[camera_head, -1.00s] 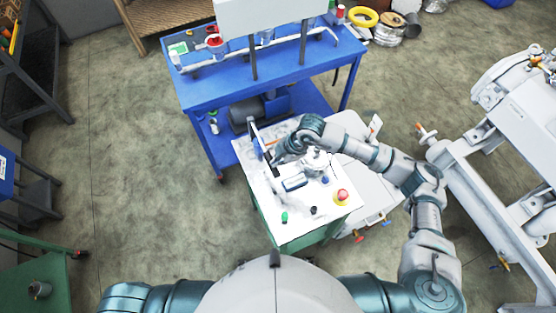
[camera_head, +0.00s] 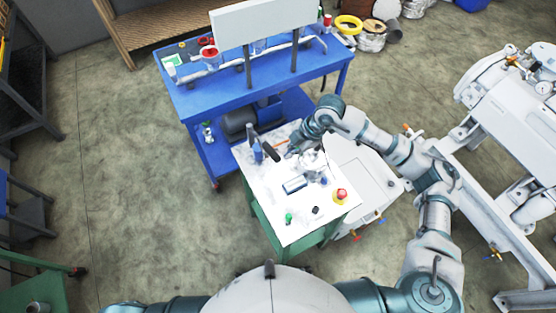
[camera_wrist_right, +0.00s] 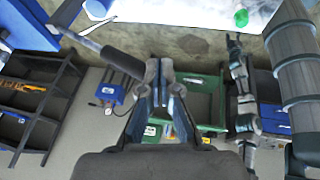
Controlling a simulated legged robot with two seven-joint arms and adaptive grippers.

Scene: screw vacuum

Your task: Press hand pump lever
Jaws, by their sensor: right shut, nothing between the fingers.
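The hand pump lever shows in the right wrist view as a grey rod with a black grip (camera_wrist_right: 122,60), slanting down from the upper left. My right gripper (camera_head: 292,147) is just right of the handle, above the bench. In the right wrist view my right gripper (camera_wrist_right: 167,72) is shut and empty, with the grip's end close to its fingers; I cannot tell whether they touch. My left gripper is not in the head view.
White machinery (camera_head: 520,125) stands at the right.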

